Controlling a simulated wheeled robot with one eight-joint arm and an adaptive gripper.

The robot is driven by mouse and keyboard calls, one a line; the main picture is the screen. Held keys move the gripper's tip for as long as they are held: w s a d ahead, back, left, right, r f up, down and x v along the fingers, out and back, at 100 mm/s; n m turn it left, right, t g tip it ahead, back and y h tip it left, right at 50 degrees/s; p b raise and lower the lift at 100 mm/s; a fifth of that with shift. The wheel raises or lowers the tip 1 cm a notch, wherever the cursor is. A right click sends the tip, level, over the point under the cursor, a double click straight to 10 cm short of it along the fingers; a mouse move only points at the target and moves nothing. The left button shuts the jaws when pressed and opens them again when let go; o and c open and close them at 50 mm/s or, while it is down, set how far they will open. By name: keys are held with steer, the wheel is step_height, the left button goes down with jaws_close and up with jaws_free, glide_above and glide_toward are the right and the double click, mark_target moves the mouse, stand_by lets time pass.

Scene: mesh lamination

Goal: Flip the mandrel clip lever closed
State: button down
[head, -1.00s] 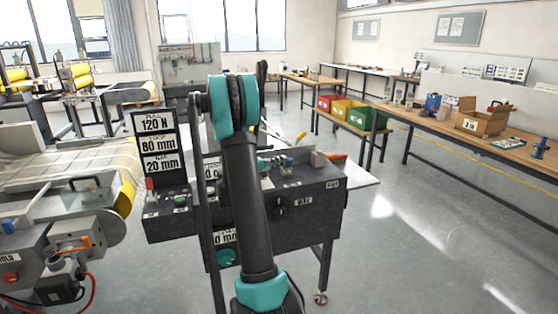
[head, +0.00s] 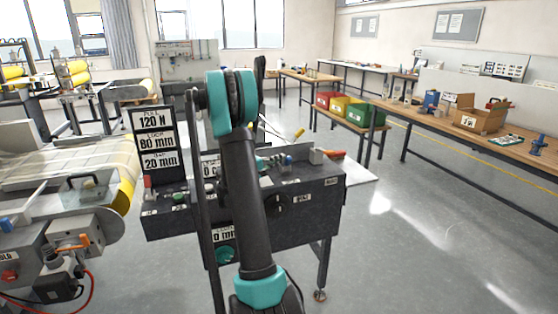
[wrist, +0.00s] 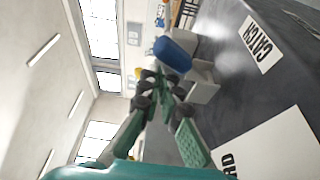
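A lever with a rounded blue end (wrist: 172,54) stands on a pale grey block (wrist: 204,84) beside a CATCH label in the wrist view. I cannot be sure it is the mandrel clip lever. A small blue part (head: 287,160) also shows on top of the dark console (head: 318,205) in the head view. My gripper (wrist: 160,88) has green fingers with dark joints. Its tips look close together, with nothing visible between them. They appear just below the blue end in the picture; contact cannot be told. In the head view my arm hides the gripper.
A sign panel (head: 156,140) stands on the console's left. A roller machine (head: 75,170) with an orange lever (head: 73,246) is at left. A workbench (head: 480,145) is at right. The floor between is clear.

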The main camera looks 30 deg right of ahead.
steer(key=shift+s+f, duration=0.1)
steer(key=shift+s, duration=0.3)
steer(key=a, duration=1.2)
steer(key=shift+s, duration=0.25)
